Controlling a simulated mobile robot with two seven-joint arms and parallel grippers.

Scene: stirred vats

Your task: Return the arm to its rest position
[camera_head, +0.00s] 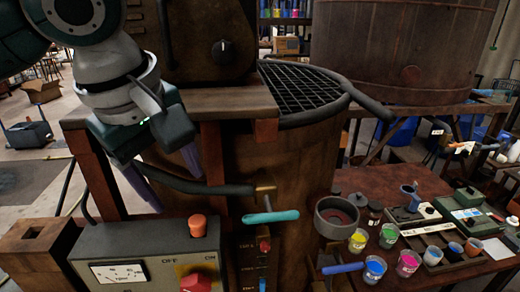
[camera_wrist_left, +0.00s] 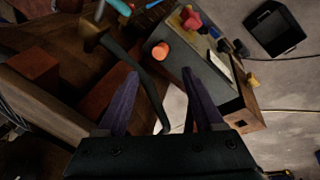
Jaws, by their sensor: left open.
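My left gripper (camera_head: 172,184) hangs at the upper left in the head view, in front of the wooden vat and above the grey control box (camera_head: 140,236). Its two purple fingers are apart with nothing held between them. In the left wrist view the open fingers of this gripper (camera_wrist_left: 160,74) point toward the control box (camera_wrist_left: 205,65) and its orange knob (camera_wrist_left: 160,50). A dark pipe shows close to the fingers in that view; I cannot tell whether they touch. My right gripper is in neither view.
A teal-handled lever (camera_head: 270,216) sticks out below the pipe (camera_head: 200,186). A wooden ledge (camera_head: 200,102) and a vat with a black grate (camera_head: 298,88) stand beside my arm. A table (camera_head: 405,182) with paint cups is at right. Open floor lies at far left.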

